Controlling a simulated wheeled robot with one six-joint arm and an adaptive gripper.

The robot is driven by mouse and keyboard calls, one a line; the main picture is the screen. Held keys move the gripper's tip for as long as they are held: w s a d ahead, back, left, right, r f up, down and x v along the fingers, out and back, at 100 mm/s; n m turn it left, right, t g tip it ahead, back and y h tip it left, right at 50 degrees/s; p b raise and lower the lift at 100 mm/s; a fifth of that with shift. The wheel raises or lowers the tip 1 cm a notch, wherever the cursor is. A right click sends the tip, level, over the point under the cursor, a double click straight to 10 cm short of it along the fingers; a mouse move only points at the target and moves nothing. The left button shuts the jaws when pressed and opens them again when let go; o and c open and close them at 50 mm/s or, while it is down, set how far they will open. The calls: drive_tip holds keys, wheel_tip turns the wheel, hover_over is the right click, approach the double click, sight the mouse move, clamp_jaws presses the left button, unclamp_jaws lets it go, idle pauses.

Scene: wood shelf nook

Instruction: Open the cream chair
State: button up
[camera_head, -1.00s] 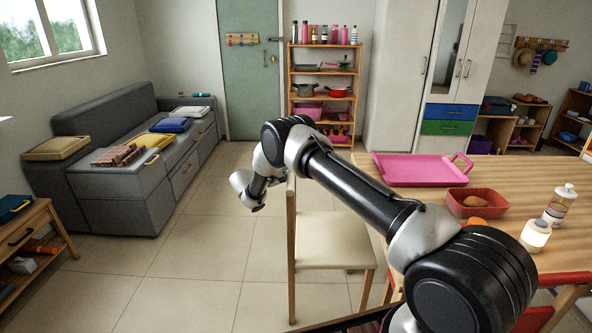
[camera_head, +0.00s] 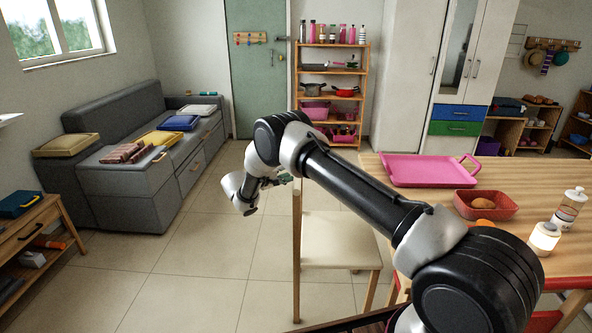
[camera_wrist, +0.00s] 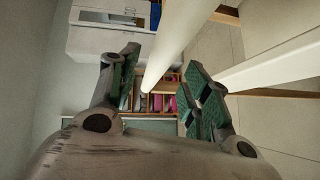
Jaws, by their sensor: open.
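The cream chair (camera_head: 338,242) stands on the tiled floor at the left end of the wooden table, with a cream seat and light wooden legs. My gripper (camera_head: 284,179) is beside the top of the chair's left upright, its fingers pointing right toward it. In the wrist view, my gripper (camera_wrist: 163,90) is open, with green pads on both fingers. A cream bar of the chair (camera_wrist: 179,45) runs between the fingers in that picture; contact cannot be told. My arm hides part of the chair's back in the head view.
The wooden table (camera_head: 420,208) at right holds a pink tray (camera_head: 425,172), a red bowl (camera_head: 468,207), a bottle and a small lamp. A grey sofa (camera_head: 120,185) stands at left, with a low wooden shelf in front. The floor between sofa and chair is clear.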

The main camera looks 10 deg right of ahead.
drive_tip(key=f+v, duration=0.1)
drive_tip(key=v, duration=0.5)
drive_tip(key=shift+r, duration=0.5)
drive_tip(key=shift+a, duration=0.15)
drive_tip(key=shift+r, duration=0.1)
